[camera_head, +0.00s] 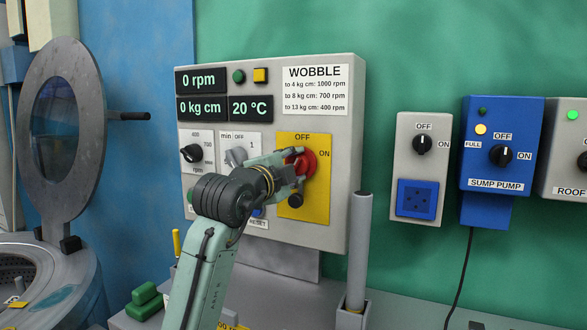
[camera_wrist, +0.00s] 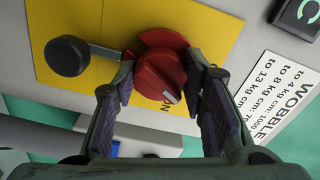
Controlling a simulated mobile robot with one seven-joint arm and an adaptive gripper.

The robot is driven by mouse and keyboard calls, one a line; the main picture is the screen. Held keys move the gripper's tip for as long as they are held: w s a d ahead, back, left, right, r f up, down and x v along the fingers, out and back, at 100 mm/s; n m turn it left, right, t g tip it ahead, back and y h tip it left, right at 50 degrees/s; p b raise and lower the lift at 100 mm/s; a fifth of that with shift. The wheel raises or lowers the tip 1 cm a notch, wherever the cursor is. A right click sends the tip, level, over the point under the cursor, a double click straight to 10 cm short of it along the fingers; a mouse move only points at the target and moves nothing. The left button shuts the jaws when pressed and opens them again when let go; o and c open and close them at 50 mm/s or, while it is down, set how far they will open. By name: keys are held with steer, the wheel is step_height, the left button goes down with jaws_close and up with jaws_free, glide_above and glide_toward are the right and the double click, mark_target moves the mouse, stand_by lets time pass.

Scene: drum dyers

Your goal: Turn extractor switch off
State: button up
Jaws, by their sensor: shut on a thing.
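The red rotary switch (camera_head: 308,163) sits on a yellow plate (camera_head: 318,205) marked OFF at the top and ON at the right, on the grey control box. My gripper (camera_head: 293,168) reaches it from the left and front and partly covers it. In the wrist view the red switch (camera_wrist: 163,72) is between my gripper's fingertips (camera_wrist: 160,72), which are shut on it. A white mark on its knob lies toward the partly hidden ON label (camera_wrist: 166,105). No label in view reads extractor.
A black-knobbed lever (camera_wrist: 68,56) sits beside the switch on the yellow plate. A grey upright post (camera_head: 359,240) stands right of the box. A grey switch box (camera_head: 401,165) and blue sump pump box (camera_head: 475,140) hang further right. The round drum door (camera_head: 88,120) stands open at left.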

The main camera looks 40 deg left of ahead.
steer(key=n, duration=0.5)
steer(key=shift+f+n, duration=0.15)
steer(key=shift+n, duration=0.15)
stand_by(0.4)
steer(key=o, duration=1.2)
steer(key=shift+c, duration=0.2)
steer(key=v, duration=1.2)
steer(key=shift+d, duration=0.1)
